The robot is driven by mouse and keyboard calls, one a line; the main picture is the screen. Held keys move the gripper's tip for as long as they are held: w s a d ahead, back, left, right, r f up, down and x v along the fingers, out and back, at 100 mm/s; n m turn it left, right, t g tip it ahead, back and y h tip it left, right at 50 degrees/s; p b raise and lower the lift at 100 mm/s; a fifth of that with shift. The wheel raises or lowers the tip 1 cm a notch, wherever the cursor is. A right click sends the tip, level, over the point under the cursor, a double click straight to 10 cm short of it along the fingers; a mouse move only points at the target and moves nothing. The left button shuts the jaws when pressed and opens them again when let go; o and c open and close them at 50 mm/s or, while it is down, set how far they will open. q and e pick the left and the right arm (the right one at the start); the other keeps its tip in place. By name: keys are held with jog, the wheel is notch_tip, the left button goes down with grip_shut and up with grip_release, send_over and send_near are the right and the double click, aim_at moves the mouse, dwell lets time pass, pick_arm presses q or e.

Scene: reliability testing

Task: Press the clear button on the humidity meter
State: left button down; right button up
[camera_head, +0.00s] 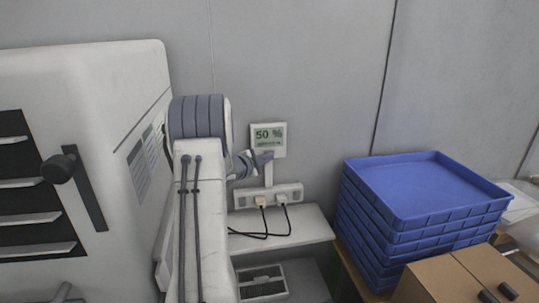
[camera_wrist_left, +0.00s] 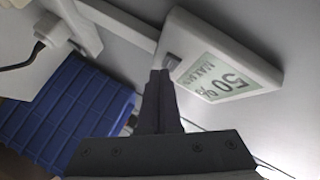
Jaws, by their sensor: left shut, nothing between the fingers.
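The humidity meter (camera_head: 268,138) is a small white box on the grey wall, with a greenish screen reading 50 %. In the left wrist view the meter (camera_wrist_left: 272,72) appears turned, its screen facing me. A small grey button (camera_wrist_left: 173,62) sits on its face beside the screen. My left gripper (camera_head: 264,158) is shut and empty at the lower part of the meter, covering the button in the head view. In the left wrist view the closed fingertips (camera_wrist_left: 161,76) are right by the button's edge; I cannot tell whether they touch it.
A power strip (camera_head: 268,196) with two plugs and black cables is below the meter, above a white shelf (camera_head: 305,228). Stacked blue trays (camera_head: 420,222) and cardboard boxes (camera_head: 440,281) stand at right. A large white machine (camera_head: 110,75) stands at left. Small dark shapes at bottom right are unclear.

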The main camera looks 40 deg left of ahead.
pick_arm(q)
jog(key=shift+w+a, duration=0.25)
jog(key=shift+a, duration=0.05)
dwell(0.5)
dwell(0.4)
jog(key=shift+s+d+b, duration=0.4)
jog(key=shift+s+d, duration=0.1)
jog(key=shift+d, duration=0.1)
jog(key=shift+s+d, duration=0.1)
jog(key=s+d+b, duration=0.2)
jog(key=s+d, duration=0.1)
jog(key=shift+d, duration=0.3)
dwell(0.7)
